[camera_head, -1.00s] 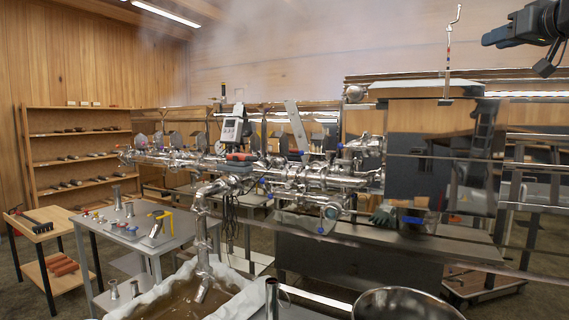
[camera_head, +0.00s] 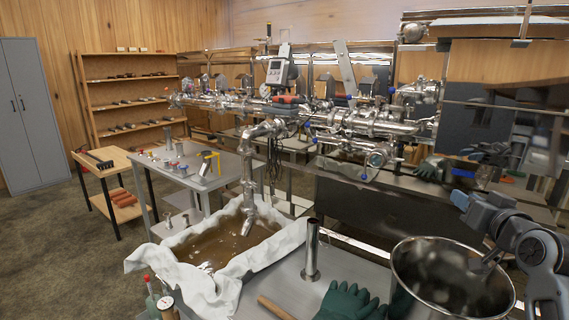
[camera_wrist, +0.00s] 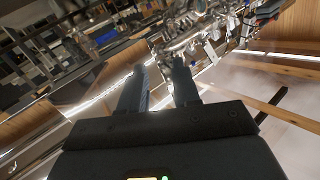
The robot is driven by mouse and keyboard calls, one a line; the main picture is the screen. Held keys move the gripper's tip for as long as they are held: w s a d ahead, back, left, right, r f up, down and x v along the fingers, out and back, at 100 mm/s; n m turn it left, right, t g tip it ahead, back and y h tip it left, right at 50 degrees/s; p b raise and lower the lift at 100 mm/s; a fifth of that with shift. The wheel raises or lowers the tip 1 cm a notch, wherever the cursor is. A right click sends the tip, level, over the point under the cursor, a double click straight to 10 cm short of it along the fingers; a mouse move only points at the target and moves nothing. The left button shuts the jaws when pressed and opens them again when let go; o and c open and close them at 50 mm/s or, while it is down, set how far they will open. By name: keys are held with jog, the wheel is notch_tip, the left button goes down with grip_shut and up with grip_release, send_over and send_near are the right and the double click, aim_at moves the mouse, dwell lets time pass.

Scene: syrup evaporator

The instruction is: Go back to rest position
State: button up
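My arm (camera_head: 515,235) shows at the right edge of the head view, bent beside and partly over a large steel pot. I cannot clearly make out the fingers there. In the wrist view my gripper (camera_wrist: 158,66) shows two dark fingers standing apart with a gap between them. Nothing is held in that gap. The wrist view is tilted, with the steel pipework (camera_wrist: 205,35) beyond the fingertips and no object touching them.
The steel pot (camera_head: 425,245), a steel cylinder (camera_head: 312,250) and green gloves (camera_head: 345,303) are on the front bench. A cloth-lined basin (camera_head: 290,240) of brown liquid stands left of them. The evaporator pipework (camera_head: 370,122) runs behind. Open floor (camera_head: 60,240) lies at left.

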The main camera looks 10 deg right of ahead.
jog(key=s+a+f+n+g+y, duration=0.1)
jog(key=s+a+f+n, duration=0.1)
jog(key=s+a+f, duration=1.7)
jog(key=s+a+r+n+y, duration=0.1)
jog(key=s+a+r, duration=0.1)
jog(key=s, duration=0.7)
jog(key=s+a+r+n+y, duration=0.1)
jog(key=s+a, duration=0.3)
jog(key=s, duration=0.4)
jog(key=s+a+r+n+y, duration=0.1)
jog(key=s+a+r, duration=0.2)
jog(key=s, duration=0.6)
jog(key=shift+s+a+r+n+y, duration=0.15)
jog(key=shift+s+n+y, duration=0.15)
jog(key=shift+n, duration=0.1)
